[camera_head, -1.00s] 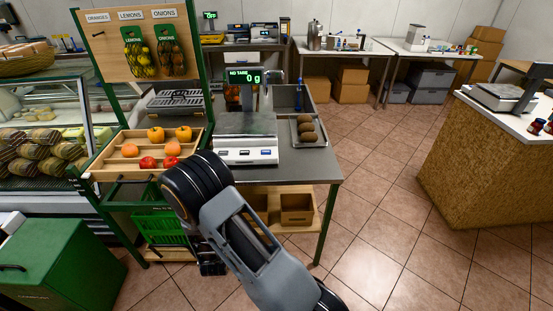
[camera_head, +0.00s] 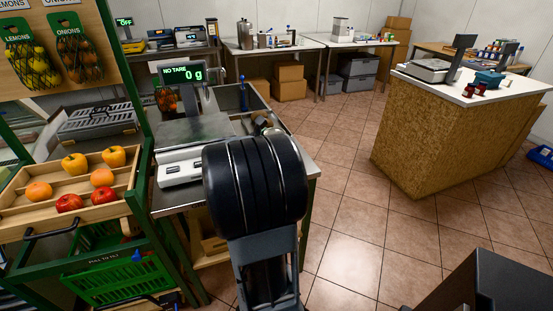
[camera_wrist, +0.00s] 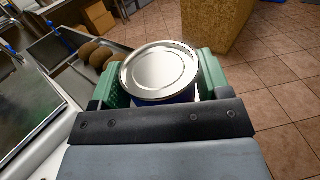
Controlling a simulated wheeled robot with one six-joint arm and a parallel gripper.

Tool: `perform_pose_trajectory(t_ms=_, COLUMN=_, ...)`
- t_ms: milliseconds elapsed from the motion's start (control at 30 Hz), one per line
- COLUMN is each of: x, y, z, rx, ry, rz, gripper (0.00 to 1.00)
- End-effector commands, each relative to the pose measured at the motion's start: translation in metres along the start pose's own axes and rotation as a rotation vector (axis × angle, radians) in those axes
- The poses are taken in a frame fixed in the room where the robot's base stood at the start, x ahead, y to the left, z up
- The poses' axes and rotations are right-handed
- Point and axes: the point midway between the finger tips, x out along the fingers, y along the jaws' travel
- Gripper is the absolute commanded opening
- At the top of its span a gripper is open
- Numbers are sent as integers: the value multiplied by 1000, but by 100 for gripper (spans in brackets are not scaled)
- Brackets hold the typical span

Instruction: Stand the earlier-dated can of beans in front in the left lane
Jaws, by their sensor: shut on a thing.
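A can (camera_wrist: 160,72) with a plain silver lid and a strip of blue side is held in my gripper (camera_wrist: 162,85). The green fingers are shut on it, one on each side, in the wrist view. Its label and any date are hidden. In the head view my dark arm covers the gripper and the can. No second can of beans and no left lane can be made out.
A scale (camera_head: 190,145) showing 0 g stands on a metal counter (camera_head: 170,200). A fruit stand (camera_head: 20,218) is at the left.

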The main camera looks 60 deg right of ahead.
Motion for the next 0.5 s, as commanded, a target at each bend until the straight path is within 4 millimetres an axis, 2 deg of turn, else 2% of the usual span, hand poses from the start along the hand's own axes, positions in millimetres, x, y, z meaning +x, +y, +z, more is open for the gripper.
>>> perform_pose_trajectory(t_ms=333, x=74, y=30, z=-36, rx=-2, ry=2, rz=7, gripper=39)
perform_pose_trajectory(t_ms=500, x=97, y=39, z=-66, rx=-3, ry=1, rz=9, gripper=39)
